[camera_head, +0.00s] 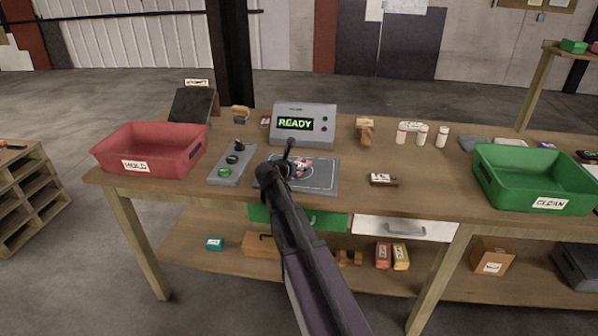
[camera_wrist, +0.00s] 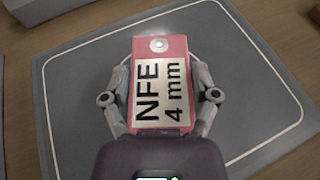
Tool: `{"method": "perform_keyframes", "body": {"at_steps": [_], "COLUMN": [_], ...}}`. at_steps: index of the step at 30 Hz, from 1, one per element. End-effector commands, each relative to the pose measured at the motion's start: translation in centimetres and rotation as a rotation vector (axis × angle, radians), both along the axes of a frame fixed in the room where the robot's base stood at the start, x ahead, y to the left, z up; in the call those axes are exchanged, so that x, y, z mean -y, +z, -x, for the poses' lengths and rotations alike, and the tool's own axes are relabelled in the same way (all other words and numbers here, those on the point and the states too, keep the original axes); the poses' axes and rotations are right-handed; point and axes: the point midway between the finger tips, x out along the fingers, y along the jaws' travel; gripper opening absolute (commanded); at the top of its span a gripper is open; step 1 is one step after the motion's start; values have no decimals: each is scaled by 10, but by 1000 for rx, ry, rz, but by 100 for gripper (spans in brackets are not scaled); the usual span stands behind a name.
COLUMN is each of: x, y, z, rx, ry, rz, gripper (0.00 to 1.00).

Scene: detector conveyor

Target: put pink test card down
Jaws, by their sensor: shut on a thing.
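My gripper (camera_wrist: 160,98) is shut on the card, one finger on each long side. The card is over the grey detector pad (camera_wrist: 75,85) with its pale outline; I cannot tell whether it touches the pad. In the head view the card (camera_head: 301,166) shows only in part, as my arm and gripper cover much of it and the left part of the pad (camera_head: 325,176).
A display box (camera_head: 304,126) reading "READY" stands behind the pad. A button panel (camera_head: 231,163) is to its left, and a small dark block (camera_head: 383,180) lies to its right. The red HOLD bin (camera_head: 150,147) and green CLEAN bin (camera_head: 535,180) stand at the bench's sides.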

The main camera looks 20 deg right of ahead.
Motion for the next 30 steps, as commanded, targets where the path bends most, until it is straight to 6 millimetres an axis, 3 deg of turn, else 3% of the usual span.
{"method": "perform_keyframes", "body": {"at_steps": [17, 18, 20, 30], "x": [0, 0, 0, 0], "y": [-8, -7, -7, -7], "z": [0, 0, 0, 0], "rx": [0, 0, 0, 0], "ry": [0, 0, 0, 0], "rz": [0, 0, 0, 0], "gripper": [28, 83, 100, 100]}}
